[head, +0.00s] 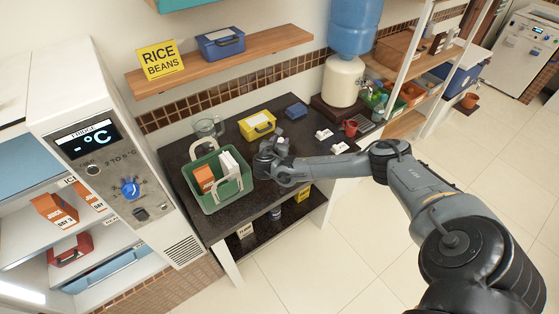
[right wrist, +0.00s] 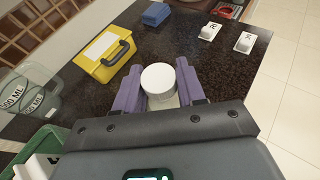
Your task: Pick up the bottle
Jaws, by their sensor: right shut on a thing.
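The bottle shows in the right wrist view as a round white cap (right wrist: 159,79) with a pale body below it, mostly hidden by my gripper. My right gripper (right wrist: 158,90) has its two purple fingers on either side of the bottle, shut on it. In the head view my right gripper (head: 268,152) is over the dark counter (head: 257,208), just right of the green basket. I cannot tell whether the bottle touches the counter. My left gripper is not in view.
The green basket (head: 222,203) holds an orange box and white items. A yellow case (head: 257,125), a blue box (head: 296,110), a glass jug (head: 209,127) and two small white blocks (head: 324,134) stand around. A wooden wall shelf (head: 225,58) runs above. The counter's right front is clear.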

